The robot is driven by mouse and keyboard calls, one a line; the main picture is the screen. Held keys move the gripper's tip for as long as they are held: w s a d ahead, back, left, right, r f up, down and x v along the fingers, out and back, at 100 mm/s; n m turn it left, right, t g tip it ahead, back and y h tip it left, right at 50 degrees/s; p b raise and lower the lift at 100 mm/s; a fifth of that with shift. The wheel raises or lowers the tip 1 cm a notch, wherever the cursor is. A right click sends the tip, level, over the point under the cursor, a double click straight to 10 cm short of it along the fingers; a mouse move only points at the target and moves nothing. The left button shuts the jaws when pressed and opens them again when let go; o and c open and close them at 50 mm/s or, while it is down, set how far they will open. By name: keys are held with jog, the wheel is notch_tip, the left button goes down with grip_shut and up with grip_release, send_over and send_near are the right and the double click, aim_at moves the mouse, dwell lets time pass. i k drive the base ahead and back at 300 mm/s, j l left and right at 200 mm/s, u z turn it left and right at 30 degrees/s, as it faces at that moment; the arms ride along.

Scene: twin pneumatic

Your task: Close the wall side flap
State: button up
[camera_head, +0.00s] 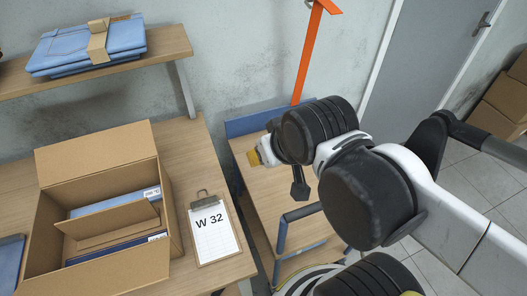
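An open cardboard box (171,222) stands on the wooden table at the left. Its wall side flap (95,153) stands up and leans back toward the wall, open. The near flap (105,275) hangs outward at the front, also open. A cardboard piece (110,215) lies slanted inside; I cannot tell if it is a flap or a divider. Blue packets (112,203) lie in the box. My arm's end, with a dark part that looks like my gripper (300,188), is right of the box, well apart from it, over the lower wooden surface. Its fingers are not clear.
A clipboard (213,232) marked W 32 lies right of the box. A shelf (95,66) with blue packets (92,46) overhangs the table at the wall. An orange strip (308,52) rises behind my arm. A blue-framed wooden cart (270,195) stands beside the table.

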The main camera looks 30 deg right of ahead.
aim_at(58, 163)
jog(key=k+j+u, duration=0.1)
jog(key=u, duration=1.25)
jog(key=k+l+z, duration=0.1)
jog(key=z, duration=0.3)
jog(key=k+l+z, duration=0.15)
jog(key=z, duration=0.25)
jog(key=k+l+z, duration=0.15)
jog(key=z, duration=0.3)
